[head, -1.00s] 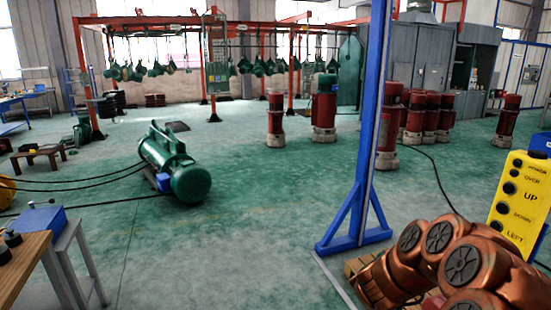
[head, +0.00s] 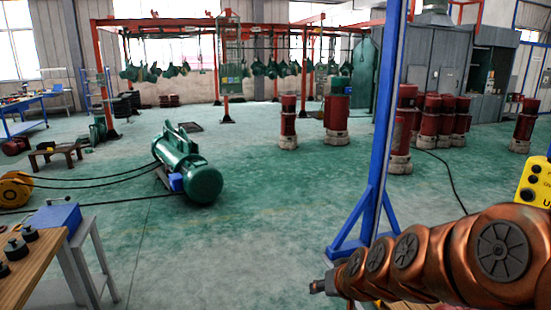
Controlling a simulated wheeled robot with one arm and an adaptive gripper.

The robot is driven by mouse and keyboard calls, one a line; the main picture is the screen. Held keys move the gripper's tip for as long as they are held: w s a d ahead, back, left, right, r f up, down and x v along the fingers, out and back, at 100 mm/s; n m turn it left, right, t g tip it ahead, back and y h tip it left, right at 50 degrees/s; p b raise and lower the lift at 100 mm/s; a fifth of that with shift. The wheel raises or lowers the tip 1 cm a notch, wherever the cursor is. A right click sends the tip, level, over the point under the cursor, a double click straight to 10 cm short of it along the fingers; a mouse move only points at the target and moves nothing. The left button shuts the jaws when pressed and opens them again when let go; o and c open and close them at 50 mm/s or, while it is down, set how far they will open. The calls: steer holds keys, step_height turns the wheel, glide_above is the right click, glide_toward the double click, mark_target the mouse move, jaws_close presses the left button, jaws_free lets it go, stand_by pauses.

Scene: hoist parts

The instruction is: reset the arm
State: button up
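My copper-coloured arm (head: 405,255) reaches in from the lower right corner, its round joints lined up toward the left. At its far end is a small grey tip that looks like my gripper (head: 318,287), low in the picture, left of the foot of the blue post. It is too small to tell whether the fingers are open or shut. Nothing shows hanging from it.
A blue post (head: 385,130) with a braced foot stands just behind my arm. A green hoist motor (head: 187,165) lies on the floor. A wooden table (head: 45,270) with dark weights stands at left. A yellow button panel (head: 535,185) is at right. Mid-floor is clear.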

steer(key=s+d+g+h, duration=0.1)
steer(key=s+d+g, duration=0.1)
steer(key=s, duration=0.8)
steer(key=s+d+g+h, duration=0.1)
steer(key=s+g, duration=0.3)
steer(key=s, duration=0.7)
steer(key=s+d+g+h, duration=0.1)
steer(key=s+d+g, duration=0.2)
steer(key=s, duration=0.7)
steer(key=shift+s+d, duration=0.3)
